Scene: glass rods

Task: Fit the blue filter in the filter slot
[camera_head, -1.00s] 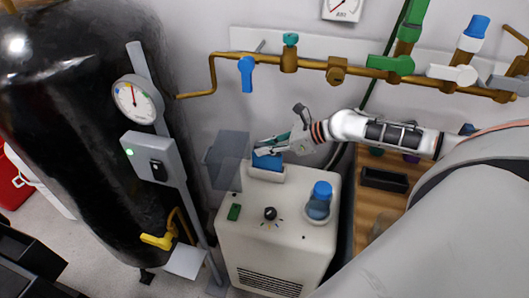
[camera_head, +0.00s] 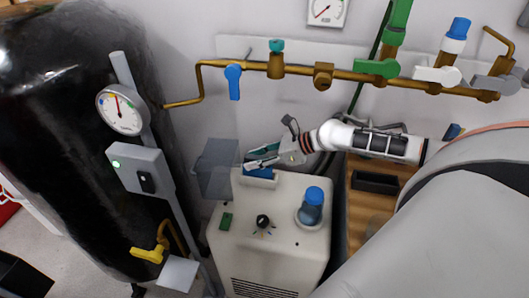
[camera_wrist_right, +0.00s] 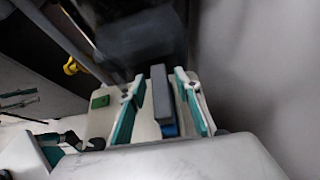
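The blue filter (camera_head: 258,171) sits at the filter slot (camera_head: 262,182), a white raised holder on top of the white machine. Its lower part is hidden by the slot's rim, so I cannot tell how deep it is. My right gripper (camera_head: 262,157) is just above it, with its teal fingers apart. In the right wrist view, a dark grey block with blue (camera_wrist_right: 163,100) below stands between the open fingers of the right gripper (camera_wrist_right: 158,100), with a clear gap on the left. My left gripper is not in the head view; a white and teal part at the wrist view's lower left may be it.
A black tank (camera_head: 70,130) and gauge post are left; brass pipes run behind.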

